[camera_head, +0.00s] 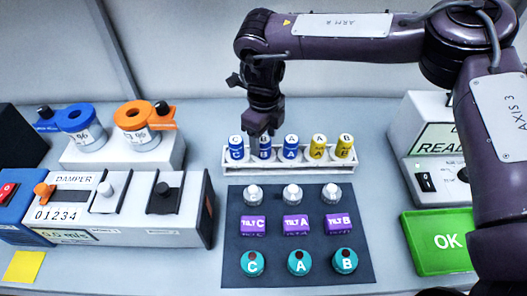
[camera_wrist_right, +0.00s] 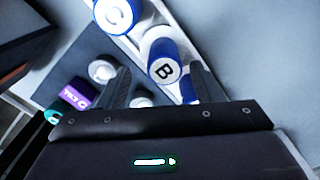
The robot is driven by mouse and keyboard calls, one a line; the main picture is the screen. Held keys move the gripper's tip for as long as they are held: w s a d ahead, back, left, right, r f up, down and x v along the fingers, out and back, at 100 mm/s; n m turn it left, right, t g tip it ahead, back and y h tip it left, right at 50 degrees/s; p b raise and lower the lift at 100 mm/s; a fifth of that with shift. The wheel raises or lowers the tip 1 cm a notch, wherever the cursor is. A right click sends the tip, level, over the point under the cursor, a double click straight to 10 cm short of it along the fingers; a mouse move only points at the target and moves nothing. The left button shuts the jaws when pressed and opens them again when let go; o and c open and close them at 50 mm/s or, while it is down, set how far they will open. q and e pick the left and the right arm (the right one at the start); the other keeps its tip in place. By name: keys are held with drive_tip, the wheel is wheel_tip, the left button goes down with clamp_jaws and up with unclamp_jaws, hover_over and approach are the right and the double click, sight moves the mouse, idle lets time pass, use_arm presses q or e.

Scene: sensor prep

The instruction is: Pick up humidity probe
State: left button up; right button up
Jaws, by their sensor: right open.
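A white rack (camera_head: 290,169) holds a row of capped cylinders. They are a blue C (camera_head: 237,148), a blue one under my gripper (camera_head: 265,146), a blue A (camera_head: 291,148), a yellow A (camera_head: 318,147) and a yellow B (camera_head: 344,146). No label names the humidity probe. My right gripper (camera_head: 264,124) points down over the second blue cylinder. In the right wrist view the open fingers (camera_wrist_right: 160,72) lie either side of the blue B cylinder (camera_wrist_right: 164,60), with the blue C cylinder (camera_wrist_right: 117,14) beyond. Contact cannot be told. My left gripper is out of view.
A dark mat (camera_head: 235,222) in front bears silver knobs, purple TILT blocks (camera_head: 296,224) and teal A, B, C pieces (camera_head: 300,262). A DAMPER box (camera_head: 130,205) and ring holders (camera_head: 133,115) stand left. A green OK pad (camera_head: 440,242) and a READ device (camera_head: 430,150) are right.

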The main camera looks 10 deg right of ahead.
sight(264, 152)
drive_tip(key=f, duration=0.2)
drive_tip(key=f+p, duration=0.1)
drive_tip(key=f, duration=0.1)
drive_tip(key=shift+w, duration=0.4)
drive_tip(key=shift+s, duration=0.1)
drive_tip(key=shift+c, duration=0.9)
drive_tip(key=c, duration=0.9)
